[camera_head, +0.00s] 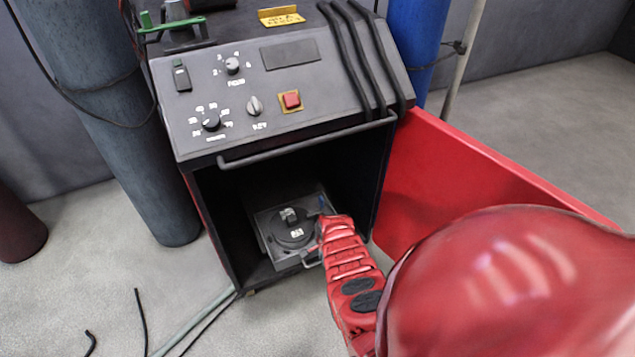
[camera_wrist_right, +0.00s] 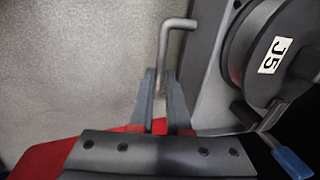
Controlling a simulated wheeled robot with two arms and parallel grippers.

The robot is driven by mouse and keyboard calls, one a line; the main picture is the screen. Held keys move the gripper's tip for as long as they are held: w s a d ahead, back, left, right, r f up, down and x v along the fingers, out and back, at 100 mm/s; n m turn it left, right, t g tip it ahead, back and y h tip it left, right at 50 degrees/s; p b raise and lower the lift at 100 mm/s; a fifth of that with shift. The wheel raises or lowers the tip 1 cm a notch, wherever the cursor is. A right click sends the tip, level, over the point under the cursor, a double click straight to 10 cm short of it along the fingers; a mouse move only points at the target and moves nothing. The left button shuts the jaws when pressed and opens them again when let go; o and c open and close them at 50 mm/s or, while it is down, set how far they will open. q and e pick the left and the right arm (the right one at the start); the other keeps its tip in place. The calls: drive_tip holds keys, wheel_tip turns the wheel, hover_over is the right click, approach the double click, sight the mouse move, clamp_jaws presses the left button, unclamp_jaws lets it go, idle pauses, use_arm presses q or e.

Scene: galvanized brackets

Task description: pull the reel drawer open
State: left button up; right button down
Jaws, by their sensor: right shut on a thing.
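The reel drawer (camera_head: 266,236) is a grey tray low in the open front of the dark welder cabinet. A round dark reel (camera_head: 291,236) with a white label sits on it; the reel also shows in the right wrist view (camera_wrist_right: 250,55). The drawer's thin grey bar handle (camera_head: 312,262) is at the tray's front. My right gripper (camera_wrist_right: 164,100) is shut on this handle, whose bent end (camera_wrist_right: 178,23) sticks out beyond the fingers. In the head view, my red right wrist partly hides the handle and the fingers. My left gripper is out of view.
The control panel (camera_head: 285,85) and a horizontal front bar (camera_head: 300,141) overhang the opening. A red panel (camera_head: 430,170) stands at the right. A grey cylinder (camera_head: 135,150) is at the left. Cables lie on the floor at lower left. A blue-tipped lever (camera_wrist_right: 292,162) is beside the reel.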

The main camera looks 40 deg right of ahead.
drive_tip(key=s+a+p, duration=0.3)
drive_tip(key=s+p, duration=0.6)
drive_tip(key=s, duration=0.3)
drive_tip(key=shift+s, duration=0.3)
drive_tip(key=c, duration=0.9)
unclamp_jaws()
drive_tip(key=shift+p, duration=0.3)
drive_tip(key=shift+s+a+r+p, duration=0.1)
drive_tip(key=shift+s+r+p, duration=0.7)
drive_tip(key=shift+r, duration=2.05)
drive_tip(key=shift+s+a+r+p, duration=0.15)
drive_tip(key=shift+r+p, duration=1.2)
drive_tip(key=shift+r, duration=1.5)
drive_tip(key=shift+s+a+r+p, duration=0.1)
drive_tip(key=shift+s+r+p, duration=0.7)
drive_tip(key=shift+r, duration=2.05)
